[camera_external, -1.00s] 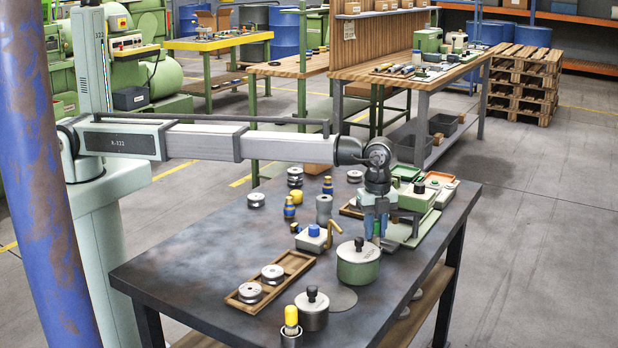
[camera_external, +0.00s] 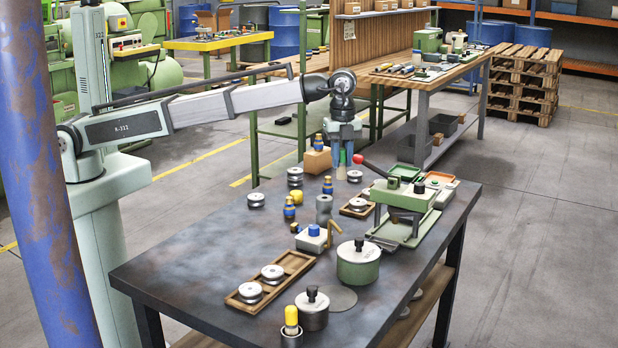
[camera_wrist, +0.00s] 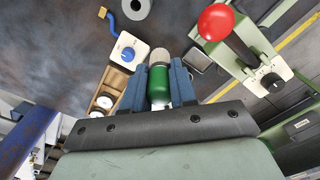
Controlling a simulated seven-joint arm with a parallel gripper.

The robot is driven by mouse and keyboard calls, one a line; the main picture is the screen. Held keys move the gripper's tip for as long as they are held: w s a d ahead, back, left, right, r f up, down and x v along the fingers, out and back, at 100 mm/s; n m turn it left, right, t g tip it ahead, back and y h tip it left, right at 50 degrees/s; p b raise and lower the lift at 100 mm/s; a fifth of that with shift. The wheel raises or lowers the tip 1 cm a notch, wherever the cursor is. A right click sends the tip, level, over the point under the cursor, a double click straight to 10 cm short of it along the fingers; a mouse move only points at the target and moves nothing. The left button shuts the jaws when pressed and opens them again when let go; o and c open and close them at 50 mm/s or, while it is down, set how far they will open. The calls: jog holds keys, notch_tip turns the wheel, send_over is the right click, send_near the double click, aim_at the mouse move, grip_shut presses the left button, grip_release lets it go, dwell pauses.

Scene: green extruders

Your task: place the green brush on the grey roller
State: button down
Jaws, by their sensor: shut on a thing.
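My gripper (camera_external: 343,138) is shut on the green brush (camera_external: 342,157), which hangs down between the two blue fingers. In the wrist view the brush (camera_wrist: 159,87) has a green body and a pale, rounded end between the fingers (camera_wrist: 159,80). It is held in the air near the far end of the dark table, above a silver grooved roller (camera_external: 354,176). A plain grey upright cylinder (camera_external: 324,208) stands nearer, and its hollow top shows in the wrist view (camera_wrist: 136,8). I cannot tell which of these is the grey roller.
A green press (camera_external: 405,196) with a red-knobbed lever (camera_external: 376,168) stands right of the brush. A wooden tray (camera_external: 245,302) holds two silver rollers. The table's left middle is clear.

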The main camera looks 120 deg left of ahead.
jog(key=s+a+r, duration=0.2)
jog(key=s, duration=0.4)
send_over(325, 197)
jog(key=shift+d+f, duration=0.1)
jog(key=shift+f, duration=4.7)
jog(key=shift+f, duration=0.1)
jog(key=c, duration=0.9)
grip_release()
notch_tip(325, 197, up, 12)
